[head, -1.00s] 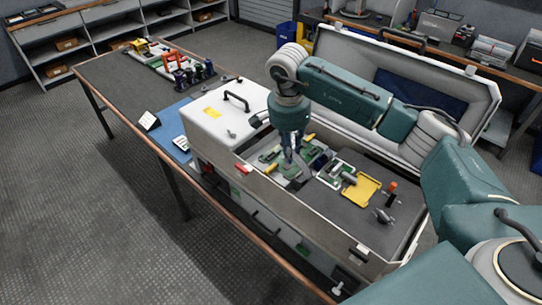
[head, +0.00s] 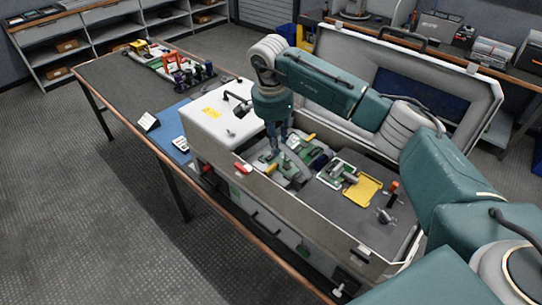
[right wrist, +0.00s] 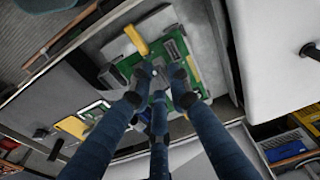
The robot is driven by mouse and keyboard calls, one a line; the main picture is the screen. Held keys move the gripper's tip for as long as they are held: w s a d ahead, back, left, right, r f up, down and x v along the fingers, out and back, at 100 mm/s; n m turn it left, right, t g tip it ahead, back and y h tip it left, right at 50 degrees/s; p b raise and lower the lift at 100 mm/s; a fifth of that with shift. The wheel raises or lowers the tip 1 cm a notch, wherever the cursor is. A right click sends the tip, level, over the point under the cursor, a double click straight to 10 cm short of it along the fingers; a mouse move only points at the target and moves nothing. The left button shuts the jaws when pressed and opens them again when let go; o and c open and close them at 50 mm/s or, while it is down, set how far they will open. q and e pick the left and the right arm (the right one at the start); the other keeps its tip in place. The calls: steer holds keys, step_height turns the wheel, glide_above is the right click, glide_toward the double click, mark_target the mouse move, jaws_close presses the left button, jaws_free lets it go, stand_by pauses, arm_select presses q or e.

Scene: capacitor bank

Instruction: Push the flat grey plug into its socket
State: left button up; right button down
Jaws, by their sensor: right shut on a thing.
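My right gripper (head: 279,147) reaches down into the open case over a green circuit board (head: 270,163). In the right wrist view its three dark fingers (right wrist: 158,88) close together over the green board (right wrist: 183,72). They are shut on a small grey piece, which I take to be the flat grey plug; the fingers hide most of it. A grey block (right wrist: 177,50) sits on the board just beyond the fingertips. I cannot tell which opening is the plug's socket, nor whether the plug touches it. My left gripper is not in view.
The case's near wall (head: 300,202) and white cover (head: 218,125) bound the work area. The raised lid (head: 483,115) is behind my arm.

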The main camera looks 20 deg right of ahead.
steer(key=shift+w+a, duration=0.25)
steer(key=shift+w, duration=0.3)
steer(key=shift+w+a, duration=0.25)
steer(key=shift+w, duration=0.25)
steer(key=shift+f+b, duration=0.15)
steer(key=shift+b, duration=0.2)
steer(key=shift+f+b, duration=0.4)
steer(key=shift+f, duration=0.25)
steer(key=shift+f, duration=0.1)
steer(key=shift+s+d+b, duration=0.1)
steer(key=shift+s+b, duration=0.05)
steer(key=shift+b, duration=0.15)
stand_by(0.5)
steer(key=shift+f+b, duration=0.4)
steer(key=shift+f, duration=0.25)
stand_by(0.3)
steer(key=c, duration=1.6)
jaws_free()
steer(key=shift+o, duration=0.2)
